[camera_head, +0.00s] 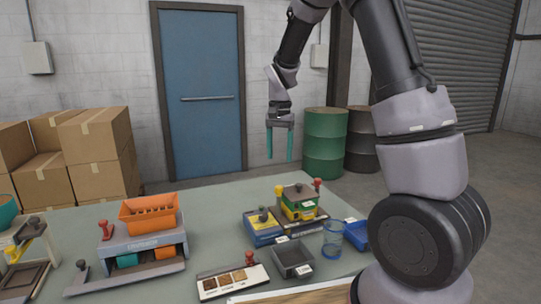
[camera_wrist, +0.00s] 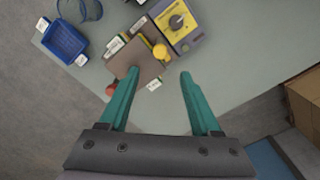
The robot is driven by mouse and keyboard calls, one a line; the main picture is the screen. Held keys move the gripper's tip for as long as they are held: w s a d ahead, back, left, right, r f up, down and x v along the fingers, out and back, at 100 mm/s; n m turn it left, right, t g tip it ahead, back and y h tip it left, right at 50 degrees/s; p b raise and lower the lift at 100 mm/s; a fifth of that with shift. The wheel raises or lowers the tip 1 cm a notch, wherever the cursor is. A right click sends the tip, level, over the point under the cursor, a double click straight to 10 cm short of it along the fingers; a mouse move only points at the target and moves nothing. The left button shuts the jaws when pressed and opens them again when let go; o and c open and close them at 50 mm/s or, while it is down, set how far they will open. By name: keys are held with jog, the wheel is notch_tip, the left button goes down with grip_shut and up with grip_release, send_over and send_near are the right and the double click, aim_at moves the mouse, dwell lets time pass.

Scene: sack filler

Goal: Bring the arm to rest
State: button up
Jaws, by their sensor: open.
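My gripper (camera_head: 280,143) hangs in the air with its two teal fingers pointing down, above the far edge of the table (camera_head: 225,199). The fingers are apart with nothing between them. In the wrist view my gripper (camera_wrist: 153,85) is also open and empty, with the table's corner below. My arm bends over from the right side of the head view. A machine with a yellow and green top (camera_head: 299,203) stands on the table below and in front of the gripper, apart from it.
On the table are an orange hopper machine (camera_head: 150,214), a blue and yellow dial device (camera_head: 262,227), a grey bin (camera_head: 294,259), a clear blue cup (camera_head: 332,240) and a blue tray (camera_head: 356,235). Cardboard boxes (camera_head: 95,150), a blue door (camera_head: 202,90) and a green drum (camera_head: 324,145) stand behind.

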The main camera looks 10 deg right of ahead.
jog(key=s+d+r+n+t+y, duration=0.1)
jog(key=s+d+r+t, duration=0.2)
jog(key=s+r, duration=0.6)
jog(key=s+d+r+n+t+y, duration=0.1)
jog(key=s+d+r+t, duration=0.2)
jog(key=s+r, duration=0.6)
jog(key=s+t, duration=0.1)
jog(key=s, duration=0.5)
